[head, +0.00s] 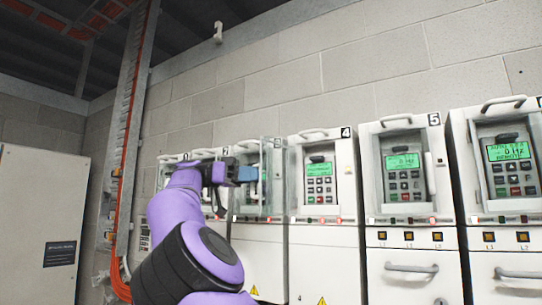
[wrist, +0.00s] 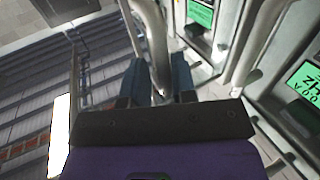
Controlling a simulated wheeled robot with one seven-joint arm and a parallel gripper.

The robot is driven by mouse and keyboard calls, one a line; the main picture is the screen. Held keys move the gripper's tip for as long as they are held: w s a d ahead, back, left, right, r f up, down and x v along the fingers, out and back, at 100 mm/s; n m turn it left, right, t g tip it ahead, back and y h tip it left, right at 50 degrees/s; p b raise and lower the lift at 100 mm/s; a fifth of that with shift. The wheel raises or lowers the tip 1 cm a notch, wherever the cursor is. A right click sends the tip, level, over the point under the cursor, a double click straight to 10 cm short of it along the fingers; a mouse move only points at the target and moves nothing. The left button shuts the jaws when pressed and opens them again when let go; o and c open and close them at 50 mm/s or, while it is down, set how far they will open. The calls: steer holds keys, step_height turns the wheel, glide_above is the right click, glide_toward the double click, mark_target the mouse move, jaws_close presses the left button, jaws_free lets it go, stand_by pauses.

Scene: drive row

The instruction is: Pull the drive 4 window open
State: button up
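Drive 4 (head: 320,215) is a white cabinet with a green-lit keypad (head: 319,180); its front looks uncovered. A clear window pane (head: 273,185) stands out in front of drive 3, left of drive 4. It appears to be drive 4's window swung out to the left, though the hinge is hard to make out. My gripper (head: 250,174) is at this pane. In the wrist view, a pale round handle bar (wrist: 155,50) runs between the blue fingertips (wrist: 159,82), which sit close on both sides of it. The contact itself is partly hidden.
Drive 5 (head: 408,220) stands to the right with an upright handle at its window's right side; another drive (head: 512,225) follows. Smaller drives to the left are partly behind my arm. A grey cabinet (head: 40,220) and an orange cable tray (head: 128,130) are farther left.

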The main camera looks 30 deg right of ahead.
steer(key=s+r, duration=0.3)
steer(key=s, duration=1)
steer(key=shift+s+a+r+m, duration=0.2)
steer(key=shift+a+r+m, duration=0.1)
steer(key=shift+r, duration=0.05)
